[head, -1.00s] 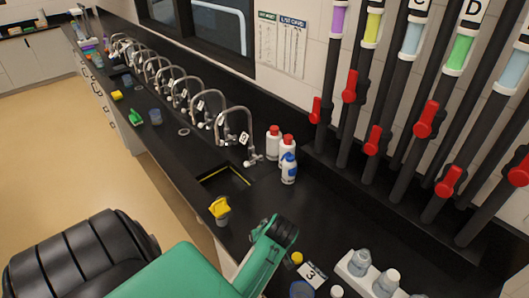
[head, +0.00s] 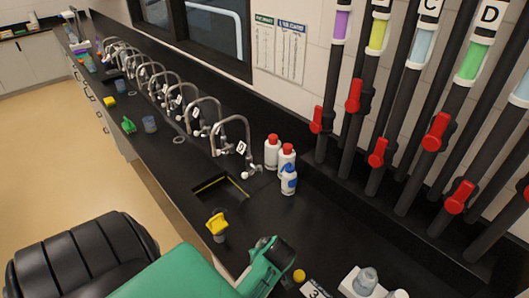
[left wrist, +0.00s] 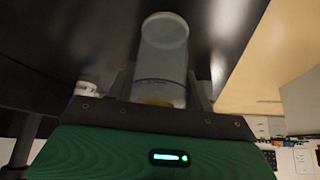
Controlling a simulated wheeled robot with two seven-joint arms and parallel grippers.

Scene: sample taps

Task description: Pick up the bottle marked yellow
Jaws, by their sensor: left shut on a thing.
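My left gripper (left wrist: 165,88) is shut on a clear, greyish cylindrical bottle (left wrist: 163,50), seen in the left wrist view. The bottle has a thin blue line around it and a yellowish patch near the gripper's palm. A finger shows on each side of it. In the head view my green left arm reaches over the black counter from the bottom left; its fingers and the held bottle cannot be made out there. A round yellow cap (head: 299,276) shows just right of the arm's end; I cannot tell what it belongs to. My right gripper is in no view.
Several white bottles (head: 287,155) stand by a sink (head: 222,190) on the counter. A cup with a yellow top (head: 217,224) stands left of them. A white rack (head: 350,284) is at the bottom right. Curved taps (head: 235,125) line the counter; pipes with red valves (head: 438,132) rise behind.

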